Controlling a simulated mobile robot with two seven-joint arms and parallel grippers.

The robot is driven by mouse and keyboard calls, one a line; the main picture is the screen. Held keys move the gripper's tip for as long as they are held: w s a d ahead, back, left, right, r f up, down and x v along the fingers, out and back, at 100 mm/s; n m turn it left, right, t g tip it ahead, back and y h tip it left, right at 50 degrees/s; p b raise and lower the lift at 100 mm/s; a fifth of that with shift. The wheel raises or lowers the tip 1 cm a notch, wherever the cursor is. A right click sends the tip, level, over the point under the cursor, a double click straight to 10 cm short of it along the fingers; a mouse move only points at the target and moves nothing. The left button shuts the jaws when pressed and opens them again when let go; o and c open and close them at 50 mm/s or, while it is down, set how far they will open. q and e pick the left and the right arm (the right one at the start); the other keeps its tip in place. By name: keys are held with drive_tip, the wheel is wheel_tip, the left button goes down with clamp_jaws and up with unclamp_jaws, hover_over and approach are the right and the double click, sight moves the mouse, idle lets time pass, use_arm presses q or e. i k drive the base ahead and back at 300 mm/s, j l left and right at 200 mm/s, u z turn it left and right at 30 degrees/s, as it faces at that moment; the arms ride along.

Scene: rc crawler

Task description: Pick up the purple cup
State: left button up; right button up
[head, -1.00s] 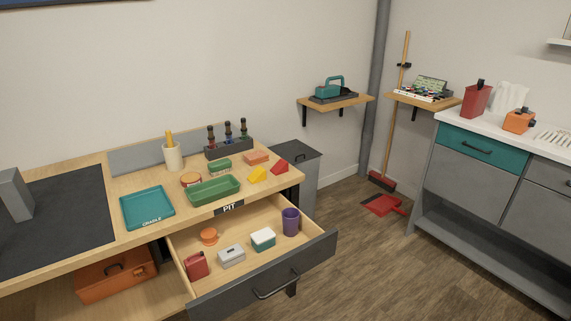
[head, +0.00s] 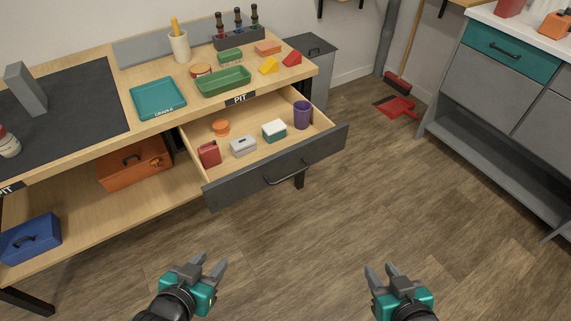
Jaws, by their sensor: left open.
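The purple cup (head: 302,115) stands upright in the right end of the open drawer (head: 275,170) under the workbench. A white and teal box (head: 274,130) is to its left in the same drawer. My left gripper (head: 213,264) is open and empty over the floor, in front of the drawer and well below the cup in the picture. My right gripper (head: 382,272) has its fingers apart and is empty, over the floor to the right. Neither gripper touches anything.
The bench top above carries a green tray (head: 223,82) and a teal tray (head: 158,98). The wooden floor (head: 390,190) right of the drawer is clear.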

sight(302, 109)
drive_tip(key=i+l, duration=0.2)
drive_tip(key=l, duration=0.2)
drive_tip(key=i+l, duration=0.2)
drive_tip(key=l, duration=0.2)
drive_tip(key=i+l, duration=0.2)
drive_tip(key=l, duration=0.2)
drive_tip(key=u, duration=0.4)
drive_tip(key=i+l+u, duration=0.1)
drive_tip(key=u, duration=0.3)
drive_tip(key=l+u, duration=0.15)
drive_tip(key=u, duration=0.3)
drive_tip(key=i+u, duration=0.4)
drive_tip(key=i+j, duration=0.05)
